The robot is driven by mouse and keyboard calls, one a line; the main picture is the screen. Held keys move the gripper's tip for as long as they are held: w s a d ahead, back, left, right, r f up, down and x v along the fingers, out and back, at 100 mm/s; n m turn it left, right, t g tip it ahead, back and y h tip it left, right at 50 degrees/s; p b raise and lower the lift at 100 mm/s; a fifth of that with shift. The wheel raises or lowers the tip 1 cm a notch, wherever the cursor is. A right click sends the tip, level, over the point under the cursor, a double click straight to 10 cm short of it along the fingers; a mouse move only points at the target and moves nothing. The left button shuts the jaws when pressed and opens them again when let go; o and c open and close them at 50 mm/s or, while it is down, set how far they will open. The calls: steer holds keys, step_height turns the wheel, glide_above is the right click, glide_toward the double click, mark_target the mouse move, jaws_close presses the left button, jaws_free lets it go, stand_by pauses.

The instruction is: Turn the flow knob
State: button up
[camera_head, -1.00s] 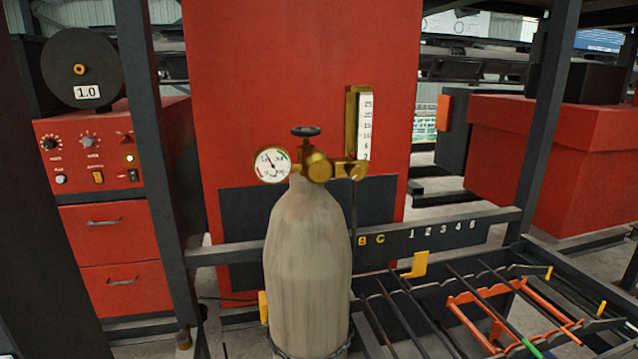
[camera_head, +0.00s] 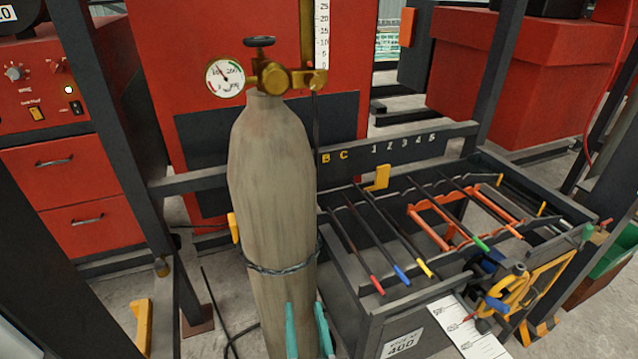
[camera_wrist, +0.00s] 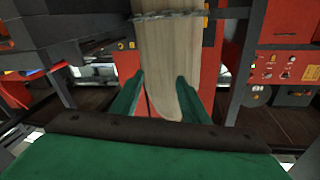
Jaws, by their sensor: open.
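The gas cylinder (camera_head: 270,180) stands upright with a chain around its lower body. On top is a brass regulator (camera_head: 275,78) with a round white gauge (camera_head: 225,77) on the left and a dark valve handwheel (camera_head: 259,41). At its right is a tall flow scale (camera_head: 321,35), with a small brass knob (camera_head: 317,78) at its foot. My gripper (camera_head: 306,325) has teal fingers, open and empty, low in front of the cylinder, well below the regulator. In the wrist view the fingers (camera_wrist: 160,85) are spread with the cylinder body (camera_wrist: 168,60) beyond them. The regulator is not in the wrist view.
A red welder cabinet with small knobs (camera_head: 14,73) stands at the left. At the right is a dark rack (camera_head: 350,258) with colour-tipped rods (camera_head: 392,240) and a yellow clamp-like tool (camera_head: 505,290). Dark frame posts (camera_head: 120,110) flank the cylinder.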

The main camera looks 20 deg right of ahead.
steer(key=w+d+r+t, duration=0.1)
steer(key=w+d+r, duration=0.35)
steer(key=r, duration=0.55)
steer(key=n+t+y, duration=0.3)
steer(key=n+y, duration=0.1)
steer(key=n, duration=0.1)
glide_toward(315, 88)
steer(key=x, duration=0.8)
steer(key=shift+w+r, duration=0.15)
steer(key=shift+d, duration=0.1)
jaws_close()
